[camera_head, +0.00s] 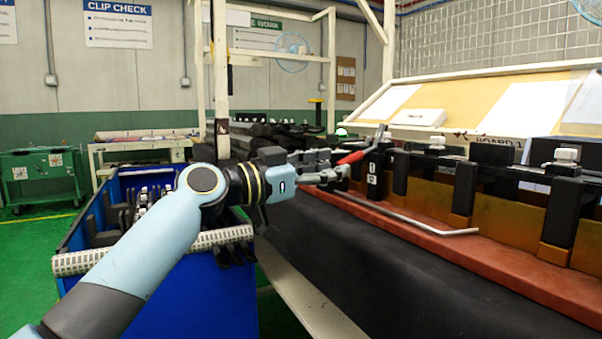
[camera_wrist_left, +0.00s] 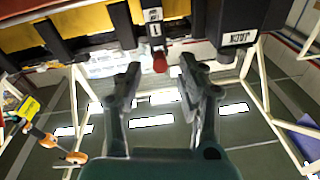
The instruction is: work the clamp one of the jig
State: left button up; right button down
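The jig is a long row of black posts along a red-brown rail (camera_head: 500,262) on the right in the head view. Clamp one has a red handle (camera_head: 351,157) at the near-left end, above a post with a white label (camera_head: 371,180). My left gripper (camera_head: 332,172) is right beside this handle. In the left wrist view, my left gripper (camera_wrist_left: 160,72) is open, its two fingers apart. The red handle tip (camera_wrist_left: 160,62) shows between the fingertips, below the label marked 1 (camera_wrist_left: 154,28); I see no finger closed on it. My right gripper is out of view.
A blue bin (camera_head: 200,290) with dark parts stands under my left arm. A thin grey rod (camera_head: 410,221) lies along the rail. A sloped board (camera_head: 500,100) with papers rises behind the jig. A green cart (camera_head: 40,175) stands far left on open floor.

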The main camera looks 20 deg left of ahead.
pick_arm(q)
jog(key=v, duration=0.7)
jog(key=shift+s+a, duration=0.2)
jog(key=shift+s, duration=0.15)
jog(key=shift+f, duration=0.15)
